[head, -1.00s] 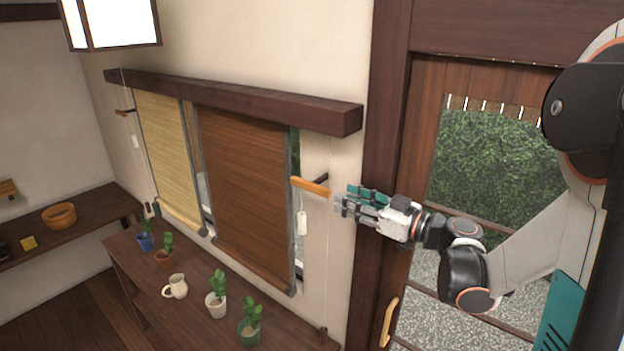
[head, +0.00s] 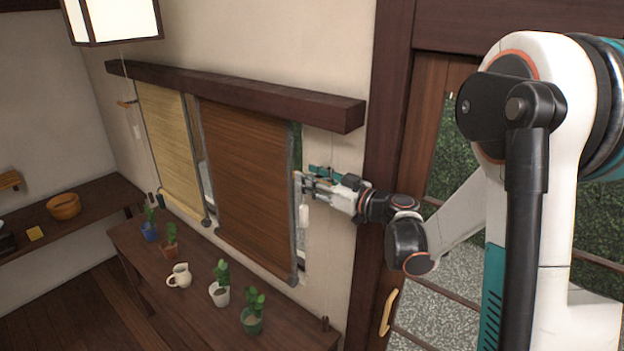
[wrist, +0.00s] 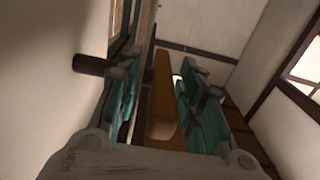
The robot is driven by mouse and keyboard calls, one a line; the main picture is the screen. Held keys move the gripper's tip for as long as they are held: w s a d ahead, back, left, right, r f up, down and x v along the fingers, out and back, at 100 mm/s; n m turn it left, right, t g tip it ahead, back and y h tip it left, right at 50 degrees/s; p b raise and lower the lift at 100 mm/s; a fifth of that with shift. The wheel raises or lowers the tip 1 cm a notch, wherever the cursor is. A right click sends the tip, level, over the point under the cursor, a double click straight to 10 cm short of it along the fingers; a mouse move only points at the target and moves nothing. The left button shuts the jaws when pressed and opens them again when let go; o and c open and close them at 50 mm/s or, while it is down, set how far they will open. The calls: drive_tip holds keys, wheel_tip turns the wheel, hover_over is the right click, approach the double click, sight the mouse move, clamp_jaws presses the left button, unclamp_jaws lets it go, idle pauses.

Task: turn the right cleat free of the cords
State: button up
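The right cleat (wrist: 165,95) is an orange-brown wooden bar beside the brown blind. In the wrist view it lies between the finger pads of my gripper (wrist: 158,100). A gap shows between the bar and the left pads; the right pads are close to it, and I cannot tell whether they touch. In the head view my gripper (head: 306,183) hides the cleat at the blind's right edge. A dark peg (wrist: 92,65) stands out from the wall on the left in the wrist view. A white cord tag (head: 304,216) hangs below my gripper. How the cords lie around the cleat is hidden.
The brown blind (head: 245,180) and yellow blind (head: 170,145) hang under a dark beam (head: 230,92). A left cleat (head: 126,103) is by the yellow blind. Below, a shelf (head: 200,312) holds potted plants and a cream jug (head: 179,276). A door frame (head: 378,130) stands right.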

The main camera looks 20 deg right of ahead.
clamp_jaws()
drive_tip(key=shift+r, duration=0.1)
drive_tip(key=shift+a+r+g+h+p, duration=0.1)
drive_tip(key=shift+g+h+p, duration=0.75)
drive_tip(key=shift+g, duration=0.35)
drive_tip(key=shift+w+f+g+h+p, duration=0.15)
drive_tip(key=shift+g+h+p, duration=0.45)
drive_tip(key=shift+g+h, duration=0.9)
drive_tip(key=shift+f+g, duration=0.1)
drive_tip(key=shift+g, duration=0.3)
